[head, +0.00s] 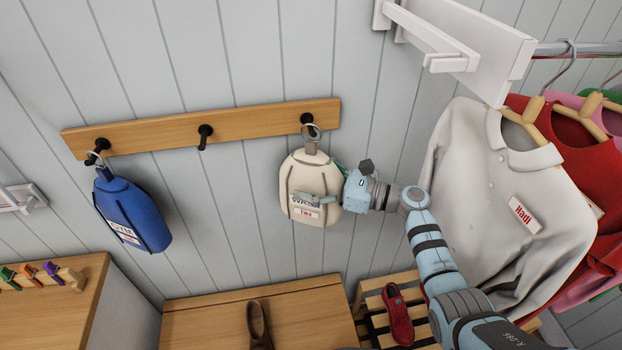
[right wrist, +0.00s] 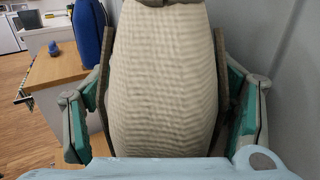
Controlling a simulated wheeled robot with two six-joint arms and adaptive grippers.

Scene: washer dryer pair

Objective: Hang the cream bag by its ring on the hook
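The cream bag (head: 303,176) hangs upright against the wall below the right-hand hook (head: 307,119) of the wooden rail. Its metal ring (head: 311,132) overlaps that hook; whether the ring is fully around the peg is hard to tell. My right gripper (head: 325,188) comes in from the right with its fingers on either side of the bag. In the right wrist view the bag (right wrist: 162,85) fills the space between the fingers, whose pads press against its brown side edges. The left gripper is not in view.
A blue bag (head: 132,212) hangs on the left hook; the middle hook (head: 204,131) is empty. A white bracket shelf (head: 455,45) juts out at upper right above hanging shirts (head: 495,190). A wooden bench (head: 200,318) and a red shoe (head: 398,315) are below.

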